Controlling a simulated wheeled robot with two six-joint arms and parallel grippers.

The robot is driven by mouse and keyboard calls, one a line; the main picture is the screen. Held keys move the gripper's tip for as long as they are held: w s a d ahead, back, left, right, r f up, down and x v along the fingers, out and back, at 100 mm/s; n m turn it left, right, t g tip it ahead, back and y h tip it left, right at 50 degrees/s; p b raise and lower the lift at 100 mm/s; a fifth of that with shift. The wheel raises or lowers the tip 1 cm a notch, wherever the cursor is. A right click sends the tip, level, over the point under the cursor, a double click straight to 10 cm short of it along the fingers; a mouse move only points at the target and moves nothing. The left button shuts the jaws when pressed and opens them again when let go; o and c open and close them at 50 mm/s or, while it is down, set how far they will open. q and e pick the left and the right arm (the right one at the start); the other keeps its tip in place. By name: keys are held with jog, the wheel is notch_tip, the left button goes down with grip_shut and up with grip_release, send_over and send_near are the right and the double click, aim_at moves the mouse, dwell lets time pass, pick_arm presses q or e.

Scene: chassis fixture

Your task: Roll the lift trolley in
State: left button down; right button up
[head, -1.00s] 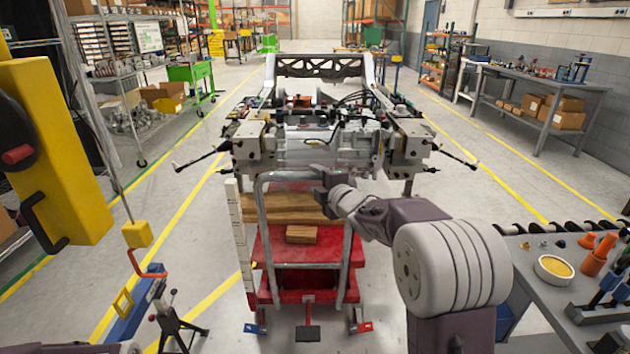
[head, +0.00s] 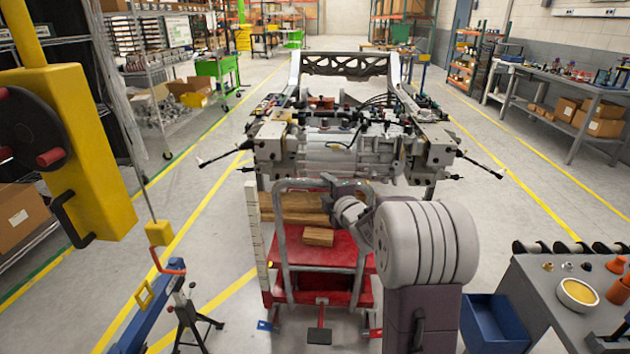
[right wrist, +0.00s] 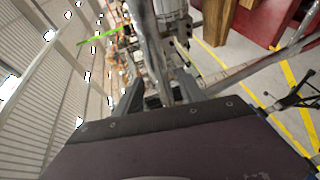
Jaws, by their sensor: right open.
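The red lift trolley (head: 345,249) stands low in the middle of the head view, with a grey tubular handle (head: 283,262) on its near side. It carries wooden blocks (head: 318,237). Its front end reaches toward the underside of the chassis (head: 340,155). My right gripper (head: 345,190) is at the top bar of the handle, seen from behind. In the right wrist view its open fingers (right wrist: 158,95) lie on either side of a grey tube, apparently the handle; contact cannot be told. My left gripper is out of view.
A yellow hoist unit (head: 75,150) hangs at left, above a blue stand (head: 150,310) and a black tripod (head: 190,315). At right are a workbench (head: 545,300) and a blue bin (head: 493,322). Open floor lies on both sides of the chassis.

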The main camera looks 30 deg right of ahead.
aim_at(318, 181)
jog(key=x, duration=0.7)
jog(key=shift+w+f, duration=0.1)
jog(key=shift+w, duration=0.05)
grip_shut()
dwell(1.1)
